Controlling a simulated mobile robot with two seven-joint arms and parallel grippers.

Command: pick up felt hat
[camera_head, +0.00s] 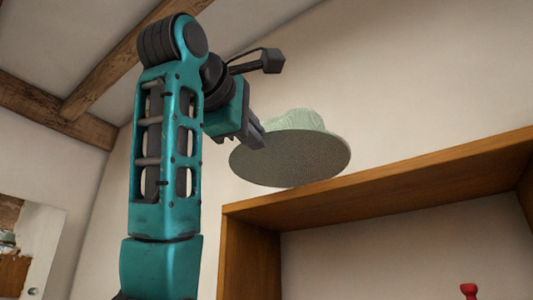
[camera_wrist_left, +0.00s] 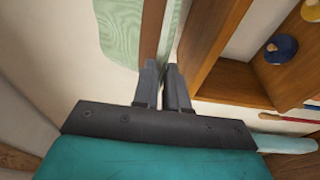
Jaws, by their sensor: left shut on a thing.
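The felt hat (camera_head: 295,158) is pale green, with a round crown on top and a wide brim whose underside faces me. My left gripper (camera_head: 262,138) is shut on the left part of its brim. The hat is held high in front of the wall, close above the wooden shelf's top edge; I cannot tell whether it touches it. In the left wrist view the hat (camera_wrist_left: 120,30) lies beyond the fingertips, and the two fingers (camera_wrist_left: 164,72) are close together at the brim. My right gripper is not in view.
A wooden shelf unit (camera_head: 380,190) stands on the right. A red object (camera_head: 468,290) shows low inside it. The left wrist view shows a dark blue round object (camera_wrist_left: 280,49) on a shelf. Ceiling beams (camera_head: 40,105) run at upper left. The wall above the shelf is bare.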

